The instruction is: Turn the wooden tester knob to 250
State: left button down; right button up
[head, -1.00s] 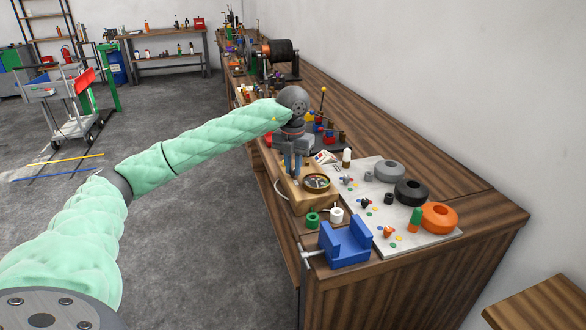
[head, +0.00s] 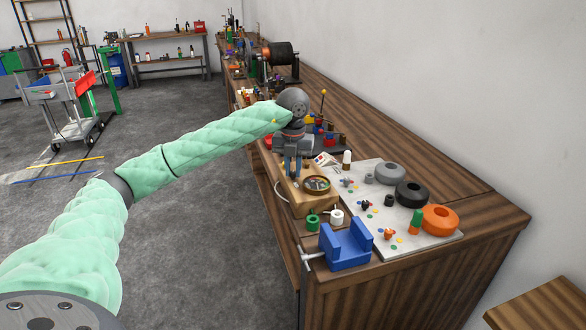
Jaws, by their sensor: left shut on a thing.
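The wooden tester (head: 313,204) is a light wood block with a round dial (head: 317,184) on its top, near the front edge of the long workbench. The dial's reading is too small to make out. My left gripper (head: 292,174) points down over the back left part of the tester, just behind the dial. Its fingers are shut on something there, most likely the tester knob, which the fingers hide. My right gripper is not in view.
A blue cradle (head: 346,246) and green (head: 313,222) and white (head: 336,216) spools stand in front of the tester. A light board (head: 405,240) with grey, black and orange rings lies to its right. Coil machines (head: 281,57) stand farther back.

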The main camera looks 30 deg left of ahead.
aim_at(293, 171)
pick_arm(q)
jog(key=c, duration=1.3)
grip_release()
jog(key=shift+c, duration=0.2)
jog(key=shift+r, duration=0.1)
